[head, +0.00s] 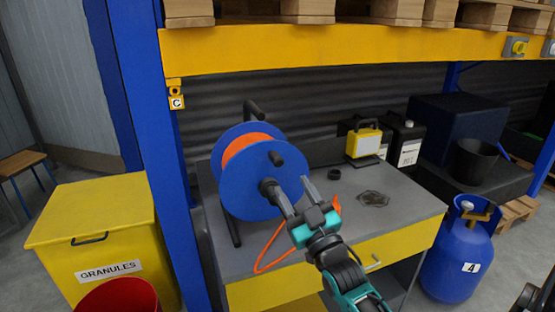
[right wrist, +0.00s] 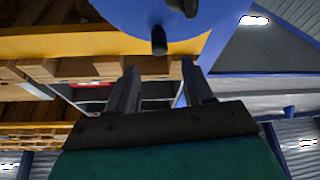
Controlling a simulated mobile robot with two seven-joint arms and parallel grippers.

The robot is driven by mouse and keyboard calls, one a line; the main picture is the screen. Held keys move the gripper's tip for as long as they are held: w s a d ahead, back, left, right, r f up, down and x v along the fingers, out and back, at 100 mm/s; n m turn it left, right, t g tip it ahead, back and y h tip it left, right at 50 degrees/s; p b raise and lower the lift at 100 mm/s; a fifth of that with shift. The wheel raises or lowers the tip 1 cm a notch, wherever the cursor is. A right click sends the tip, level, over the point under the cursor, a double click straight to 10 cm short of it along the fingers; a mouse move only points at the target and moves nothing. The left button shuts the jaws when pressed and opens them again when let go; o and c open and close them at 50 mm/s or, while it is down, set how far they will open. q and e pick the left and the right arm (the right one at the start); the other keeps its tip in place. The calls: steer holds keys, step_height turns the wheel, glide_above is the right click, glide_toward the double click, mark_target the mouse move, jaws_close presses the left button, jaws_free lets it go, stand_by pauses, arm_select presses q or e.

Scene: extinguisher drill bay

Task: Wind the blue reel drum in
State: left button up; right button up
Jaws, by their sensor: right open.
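The blue reel drum (head: 240,190), wound with orange cable (head: 245,146), stands on a dark frame on the grey workbench (head: 400,205). Dark protrusions, one of them a handle (head: 276,158), stick out from its near face. My right gripper (head: 287,186) is open and empty in front of the drum's lower right face. In the right wrist view the blue drum (right wrist: 125,14) fills the top, and a dark knob (right wrist: 159,40) shows beyond the gap between the open fingers (right wrist: 160,82). Whether a finger touches the drum cannot be told.
A loose orange cable (head: 272,247) trails over the bench front. A yellow lamp (head: 363,143) and dark canisters (head: 404,142) stand behind. A blue post (head: 160,130), a yellow GRANULES bin (head: 95,225) and a blue cylinder (head: 455,255) flank the bench. A yellow beam (head: 330,45) crosses above.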

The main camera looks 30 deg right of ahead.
mark_target(280, 165)
steer(key=x, duration=0.9)
steer(key=shift+w+d, duration=0.1)
steer(key=shift+w, duration=0.05)
jaws_close()
stand_by(0.4)
